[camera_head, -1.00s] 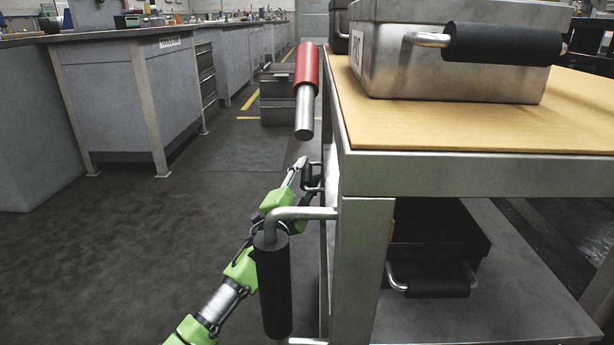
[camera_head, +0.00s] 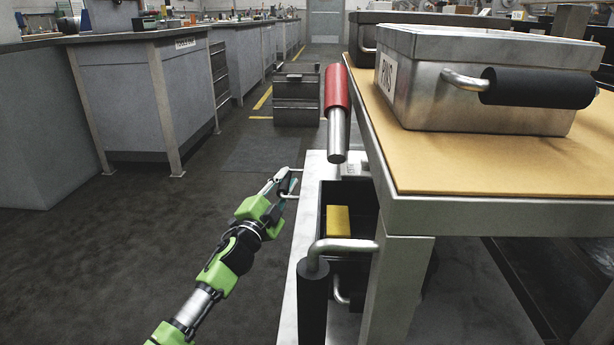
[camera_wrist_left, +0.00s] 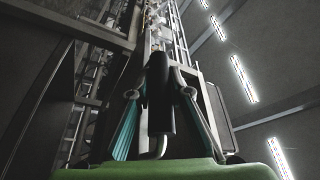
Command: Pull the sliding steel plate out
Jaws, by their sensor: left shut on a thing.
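The sliding steel plate (camera_head: 297,250) is the low grey shelf of the workbench cart. It sticks out to the left past the cart's leg in the head view. My left gripper (camera_head: 287,182) is at the plate's left side, shut on a handle there. In the left wrist view the handle's black grip (camera_wrist_left: 160,95) sits between the two teal-lined fingers (camera_wrist_left: 160,112), with its bent metal end toward the camera. The grip is mostly hidden by the fingers in the head view. My right gripper is not in view.
A black bin (camera_head: 366,215) with a yellow block (camera_head: 338,221) stands on the plate. A red-sleeved bar (camera_head: 337,95) and a black-gripped cart handle (camera_head: 312,300) stick out nearby. A metal PINS box (camera_head: 470,100) sits on the cart top. Floor to the left is clear.

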